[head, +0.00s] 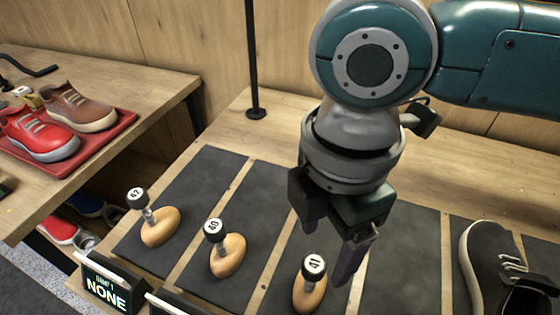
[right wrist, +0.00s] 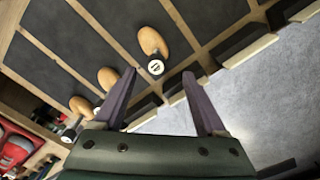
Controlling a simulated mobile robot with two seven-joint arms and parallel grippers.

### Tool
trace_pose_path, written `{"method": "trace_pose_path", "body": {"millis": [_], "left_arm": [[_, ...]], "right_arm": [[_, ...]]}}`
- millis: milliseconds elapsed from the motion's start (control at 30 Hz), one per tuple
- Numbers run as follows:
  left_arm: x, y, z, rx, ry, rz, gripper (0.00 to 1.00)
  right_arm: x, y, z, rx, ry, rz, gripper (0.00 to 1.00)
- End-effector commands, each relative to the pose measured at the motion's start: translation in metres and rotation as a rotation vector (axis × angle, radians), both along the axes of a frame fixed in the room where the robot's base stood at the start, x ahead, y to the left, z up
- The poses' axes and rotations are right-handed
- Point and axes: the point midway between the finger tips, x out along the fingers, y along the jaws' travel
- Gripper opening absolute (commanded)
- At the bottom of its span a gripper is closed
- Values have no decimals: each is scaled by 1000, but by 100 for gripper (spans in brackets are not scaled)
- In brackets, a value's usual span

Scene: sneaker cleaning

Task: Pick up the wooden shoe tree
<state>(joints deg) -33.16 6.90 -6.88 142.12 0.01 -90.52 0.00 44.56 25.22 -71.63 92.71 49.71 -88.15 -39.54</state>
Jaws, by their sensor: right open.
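Three wooden shoe trees, each a tan wooden body with a metal stem and a numbered knob, sit on dark mats: one marked 42 (head: 160,229), one marked 40 (head: 229,258) and one marked 41 (head: 309,294). My right gripper (head: 347,264) points down just beside and above the 41 shoe tree. In the right wrist view my open right gripper (right wrist: 160,78) has nothing between its fingers; the nearest shoe tree's knob (right wrist: 156,67) appears in line with the gap, beyond the fingertips. My left gripper is not in view.
A dark sneaker (head: 490,265) stands on the right mat. A red tray (head: 125,122) with a red and a brown shoe is on the left table. A black post (head: 252,60) rises behind the mats. A "NONE" sign (head: 107,290) stands at the front edge.

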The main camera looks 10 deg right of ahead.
Motion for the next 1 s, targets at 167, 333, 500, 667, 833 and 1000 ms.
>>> {"method": "trace_pose_path", "body": {"millis": [167,333,500,667,833,1000], "left_arm": [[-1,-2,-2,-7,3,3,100],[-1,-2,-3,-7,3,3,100],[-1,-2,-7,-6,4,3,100],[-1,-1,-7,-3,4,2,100],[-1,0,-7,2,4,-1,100],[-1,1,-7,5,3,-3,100]], "right_arm": [[0,1,-17,1,-2,0,74],[3,5,-39,2,0,0,74],[4,5,-62,1,-1,0,74],[4,5,-68,2,-3,1,74],[4,5,-67,3,-3,1,70],[4,5,-67,3,-3,0,51]]}}
